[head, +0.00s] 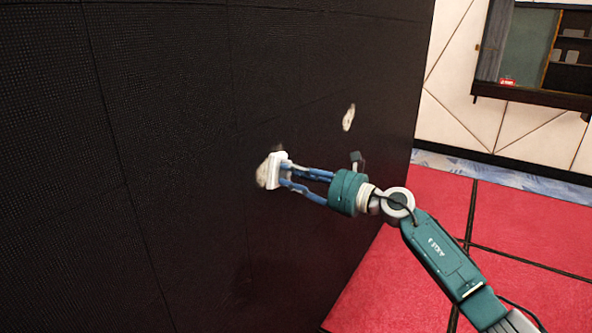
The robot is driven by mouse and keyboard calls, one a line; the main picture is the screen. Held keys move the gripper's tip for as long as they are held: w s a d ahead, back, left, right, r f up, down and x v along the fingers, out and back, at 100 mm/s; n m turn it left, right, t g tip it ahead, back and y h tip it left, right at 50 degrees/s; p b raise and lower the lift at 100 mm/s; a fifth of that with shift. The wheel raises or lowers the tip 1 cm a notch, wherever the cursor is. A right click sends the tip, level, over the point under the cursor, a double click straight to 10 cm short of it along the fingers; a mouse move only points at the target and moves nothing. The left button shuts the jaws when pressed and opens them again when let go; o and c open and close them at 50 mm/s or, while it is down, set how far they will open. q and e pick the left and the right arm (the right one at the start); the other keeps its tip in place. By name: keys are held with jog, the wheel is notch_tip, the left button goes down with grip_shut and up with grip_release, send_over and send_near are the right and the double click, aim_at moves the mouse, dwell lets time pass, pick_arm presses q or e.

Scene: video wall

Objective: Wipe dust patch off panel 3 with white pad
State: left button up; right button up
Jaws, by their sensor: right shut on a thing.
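The black video wall fills the left and middle of the head view, with thin seams between its panels (175,130). A pale, greyish dust patch (263,173) shows on it just left of the white pad (276,171). My right gripper (287,175) is shut on the white pad, which is at the wall face over part of the patch; firm contact cannot be told. A second pale patch (348,117) lies on the wall further right and higher. No panel numbers are readable. My left gripper is not in view.
The wall's right edge (424,70) stands beyond my right arm. Red floor tiles (420,225) with dark seams lie open at the right. A pale wall with a dark-framed window (535,50) is at the back right.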

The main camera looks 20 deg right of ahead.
jog(key=shift+s+a+r+p, duration=0.2)
jog(key=shift+s+a+p, duration=0.6)
jog(key=shift+a, duration=0.25)
jog(key=shift+s+a+p, duration=1.5)
jog(key=shift+a+p, duration=0.35)
jog(key=shift+w+d+r+b, duration=0.35)
jog(key=shift+w+d+r, duration=0.35)
jog(key=shift+d, duration=0.2)
jog(key=shift+w+d+r+b, duration=0.35)
jog(key=shift+w+d+r, duration=0.3)
jog(key=shift+d, duration=0.2)
